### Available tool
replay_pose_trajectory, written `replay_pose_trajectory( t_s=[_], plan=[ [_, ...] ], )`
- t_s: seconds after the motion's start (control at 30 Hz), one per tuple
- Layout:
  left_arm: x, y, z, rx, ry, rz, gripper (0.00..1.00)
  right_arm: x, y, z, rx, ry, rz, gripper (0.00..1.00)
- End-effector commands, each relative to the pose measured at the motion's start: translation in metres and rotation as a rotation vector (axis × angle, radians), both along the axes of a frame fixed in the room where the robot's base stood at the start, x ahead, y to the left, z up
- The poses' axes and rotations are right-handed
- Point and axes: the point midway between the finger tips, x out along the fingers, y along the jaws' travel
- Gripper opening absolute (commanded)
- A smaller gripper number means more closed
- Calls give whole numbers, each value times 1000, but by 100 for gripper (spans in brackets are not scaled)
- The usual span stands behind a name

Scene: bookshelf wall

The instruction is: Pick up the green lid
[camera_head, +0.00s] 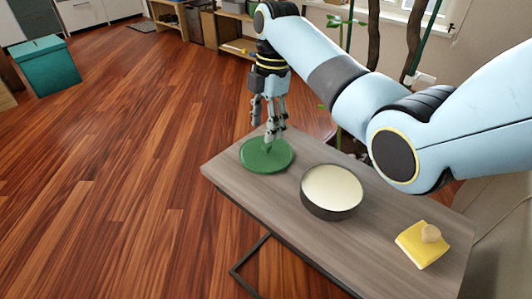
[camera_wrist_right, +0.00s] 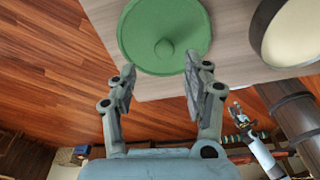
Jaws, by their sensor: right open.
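The round green lid (camera_head: 251,158) lies flat at the left end of the grey wooden table (camera_head: 391,217). In the right wrist view the lid (camera_wrist_right: 184,22) shows a small round knob at its middle. My right gripper (camera_head: 272,143) points down right above the lid, near the knob. In the right wrist view the right gripper's fingers (camera_wrist_right: 158,77) are spread apart with nothing between them, and the knob lies ahead of them. Whether a fingertip touches the lid I cannot tell.
A dark round pot (camera_head: 331,208) with a cream inside stands right of the lid. A yellow block-like item (camera_head: 423,246) with a tan knob lies near the table's right end. A teal box (camera_head: 46,68) stands on the wooden floor, which is mostly clear at left.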

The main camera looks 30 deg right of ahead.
Motion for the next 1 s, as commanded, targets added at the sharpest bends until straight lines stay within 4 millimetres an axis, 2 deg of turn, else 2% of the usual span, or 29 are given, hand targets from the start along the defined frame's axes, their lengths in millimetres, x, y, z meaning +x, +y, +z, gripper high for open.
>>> replay_pose_trajectory(
  t_s=[0.3, 0.57, 0.93, 1.0],
  plan=[
    [1, 0, -16, 0, -2, 0, 40, -7, 0, -47, 1, 3, 0, 50],
    [2, -2, -16, -2, -3, 1, 40, -6, 0, -49, 0, 1, 1, 50],
    [2, -3, -16, -3, -2, 1, 40, -6, 0, -49, 0, 1, 0, 1],
    [1, -3, -16, -3, -2, 1, 40, -6, 0, -49, 0, 1, 0, 0]
  ],
)
